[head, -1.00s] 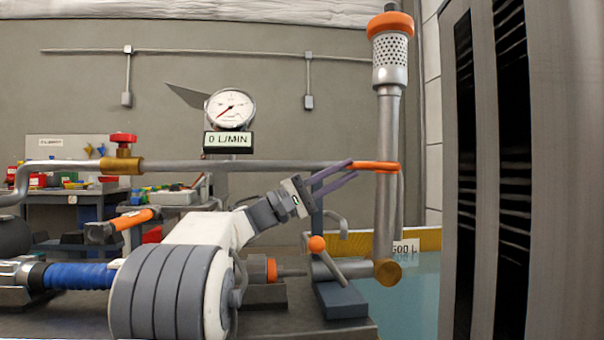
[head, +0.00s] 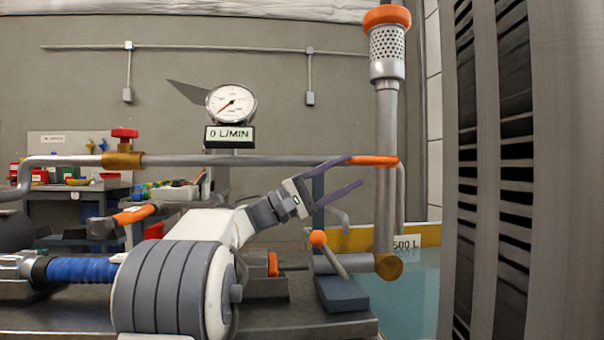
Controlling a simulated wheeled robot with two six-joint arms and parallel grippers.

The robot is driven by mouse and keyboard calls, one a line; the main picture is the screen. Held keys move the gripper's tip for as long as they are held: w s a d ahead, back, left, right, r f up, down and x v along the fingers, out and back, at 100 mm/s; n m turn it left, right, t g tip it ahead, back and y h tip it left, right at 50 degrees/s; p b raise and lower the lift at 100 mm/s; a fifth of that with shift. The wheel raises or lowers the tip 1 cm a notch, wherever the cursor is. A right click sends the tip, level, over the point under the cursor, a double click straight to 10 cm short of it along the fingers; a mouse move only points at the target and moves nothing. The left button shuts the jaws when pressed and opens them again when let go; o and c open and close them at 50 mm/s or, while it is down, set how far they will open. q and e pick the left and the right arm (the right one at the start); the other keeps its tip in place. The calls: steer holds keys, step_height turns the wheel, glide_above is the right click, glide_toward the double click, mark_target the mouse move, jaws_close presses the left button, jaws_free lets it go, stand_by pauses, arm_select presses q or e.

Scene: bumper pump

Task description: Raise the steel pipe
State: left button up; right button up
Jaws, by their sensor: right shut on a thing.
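The steel pipe (head: 387,205) stands upright at centre right. It has a perforated strainer (head: 387,45) with an orange cap on top and a brass joint (head: 388,267) at its foot. An orange grip (head: 372,160) crosses the pipe's upper part and points left. My right gripper (head: 356,170) is at the left end of this grip, one finger at its level and one below. The fingers stand apart; their exact contact is hard to see. I see no left gripper.
An orange-knobbed lever (head: 318,238) stands just below my gripper. A horizontal pipe with a red-handled valve (head: 124,134) runs behind. The gauge (head: 231,103) reads 0 L/MIN. A tank of water (head: 405,300) lies below right, and a slotted grey cabinet (head: 480,170) blocks the right side.

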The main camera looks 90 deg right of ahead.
steer(key=shift+w, duration=0.1)
stand_by(0.4)
steer(key=w+a+f+p, duration=0.2)
steer(key=w+p, duration=0.3)
steer(key=w, duration=1.1)
steer(key=shift+a, duration=0.65)
